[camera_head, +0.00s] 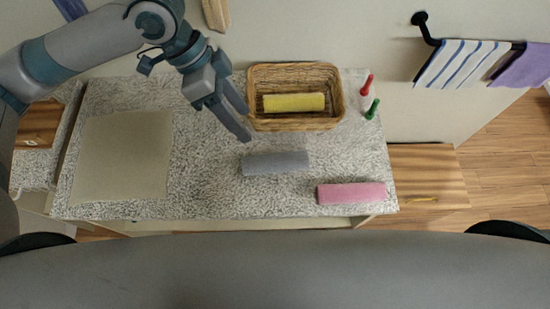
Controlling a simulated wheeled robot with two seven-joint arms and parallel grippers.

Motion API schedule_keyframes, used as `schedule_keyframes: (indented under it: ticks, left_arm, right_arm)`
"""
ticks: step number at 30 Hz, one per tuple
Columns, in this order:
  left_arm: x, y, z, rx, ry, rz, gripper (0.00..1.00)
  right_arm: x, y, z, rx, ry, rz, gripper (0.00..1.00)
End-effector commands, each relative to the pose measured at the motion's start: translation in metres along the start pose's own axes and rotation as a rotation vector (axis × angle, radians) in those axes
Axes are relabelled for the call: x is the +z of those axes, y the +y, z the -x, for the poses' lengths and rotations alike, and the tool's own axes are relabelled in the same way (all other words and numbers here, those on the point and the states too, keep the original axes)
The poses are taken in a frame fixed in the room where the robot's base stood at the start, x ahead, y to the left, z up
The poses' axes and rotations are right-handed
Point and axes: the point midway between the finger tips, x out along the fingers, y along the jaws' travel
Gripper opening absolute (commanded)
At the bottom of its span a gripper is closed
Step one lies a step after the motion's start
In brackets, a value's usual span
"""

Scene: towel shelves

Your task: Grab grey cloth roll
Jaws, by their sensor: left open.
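The grey cloth roll (276,163) lies flat on the speckled counter (215,195), in front of the wicker basket. My left gripper (243,124) reaches in from the upper left, with its fingers pointing down and to the right. Its fingertips are just above and left of the grey roll in the picture, apart from it. The gripper is open and holds nothing. My right gripper is not in view.
A wicker basket (297,68) holding a yellow roll (294,102) stands behind the grey roll. A pink roll (351,193) lies at the front right. Red-capped (367,85) and green (373,108) bottles stand right of the basket. A beige mat (122,155) lies at left.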

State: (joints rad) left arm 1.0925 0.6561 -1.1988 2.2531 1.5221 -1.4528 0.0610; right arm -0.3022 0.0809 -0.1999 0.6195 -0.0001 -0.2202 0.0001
Motion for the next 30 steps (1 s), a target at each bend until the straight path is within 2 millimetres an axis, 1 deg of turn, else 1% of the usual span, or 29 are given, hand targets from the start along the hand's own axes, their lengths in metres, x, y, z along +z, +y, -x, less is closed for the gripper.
schedule_keyframes:
  ticks: [1, 12, 16, 21, 30]
  left_arm:
    - [0.000, 0.002, -0.006, 0.004, -0.002, 0.000, 0.50]
    - [0.000, 0.002, -0.071, 0.005, -0.001, 0.002, 0.50]
    - [0.000, 0.002, -0.091, 0.004, -0.001, 0.001, 0.50]
    - [0.000, 0.000, -0.104, 0.001, -0.001, 0.001, 0.50]
    - [0.001, 0.000, -0.106, 0.000, -0.001, 0.000, 0.50]
  right_arm:
    - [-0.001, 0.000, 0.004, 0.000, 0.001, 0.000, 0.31]
    - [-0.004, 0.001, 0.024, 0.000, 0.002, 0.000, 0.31]
    - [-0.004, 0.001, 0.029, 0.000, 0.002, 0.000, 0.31]
    - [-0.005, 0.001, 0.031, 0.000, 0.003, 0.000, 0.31]
    - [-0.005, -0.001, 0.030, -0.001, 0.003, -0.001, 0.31]
